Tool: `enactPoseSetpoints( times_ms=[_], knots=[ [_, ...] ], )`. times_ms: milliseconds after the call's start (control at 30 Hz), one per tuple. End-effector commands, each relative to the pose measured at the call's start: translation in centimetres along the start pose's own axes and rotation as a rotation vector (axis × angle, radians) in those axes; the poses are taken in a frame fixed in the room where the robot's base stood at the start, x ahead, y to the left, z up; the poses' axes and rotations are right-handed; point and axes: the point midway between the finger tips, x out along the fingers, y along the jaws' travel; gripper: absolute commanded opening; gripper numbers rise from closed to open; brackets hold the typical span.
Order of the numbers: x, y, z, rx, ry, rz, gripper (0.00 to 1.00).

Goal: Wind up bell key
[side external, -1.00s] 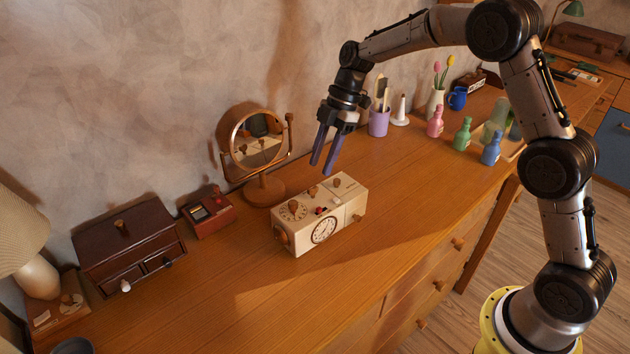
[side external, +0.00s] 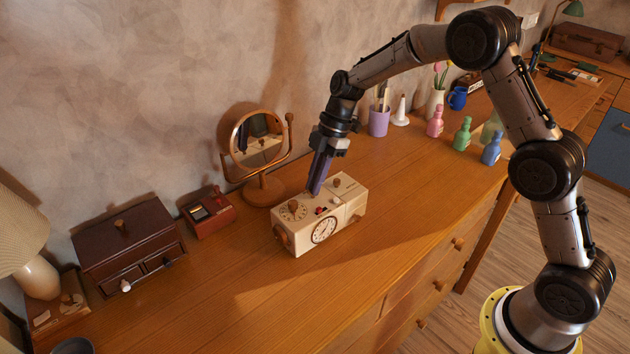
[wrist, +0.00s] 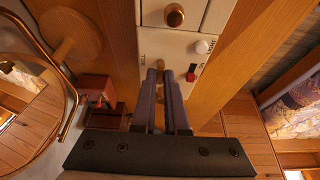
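The cream clock box (side external: 300,243) stands on the wooden dresser top, with a round clock face on its front. It has a small dial, wooden knobs and red and black switches on top. My gripper (side external: 314,187) points down at the box top. Its two dark fingers are close together, with a narrow gap. In the wrist view, a small wooden key (wrist: 159,65) shows between the fingertips, and the gripper (wrist: 162,76) appears shut on it. The side view hides this key behind the fingers. A white knob (wrist: 202,46) and a red switch (wrist: 192,76) are beside the fingers.
A round mirror (side external: 263,190) on a wooden stand is close behind the box. A small red-brown box (side external: 208,213) and a dark drawer chest (side external: 128,242) stand to the left. Bottles and a purple cup (side external: 379,123) stand to the right. The dresser front is clear.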

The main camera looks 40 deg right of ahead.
Motion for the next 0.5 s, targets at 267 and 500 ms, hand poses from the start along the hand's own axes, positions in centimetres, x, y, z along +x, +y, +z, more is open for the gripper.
enactPoseSetpoints(
  times_ms=[267, 500],
  knots=[
    [-0.03, -0.01, 0.00, 0.000, 0.000, 0.000, 0.00],
    [-0.06, -0.04, -0.01, 0.028, 0.000, 0.011, 0.00]
  ],
)
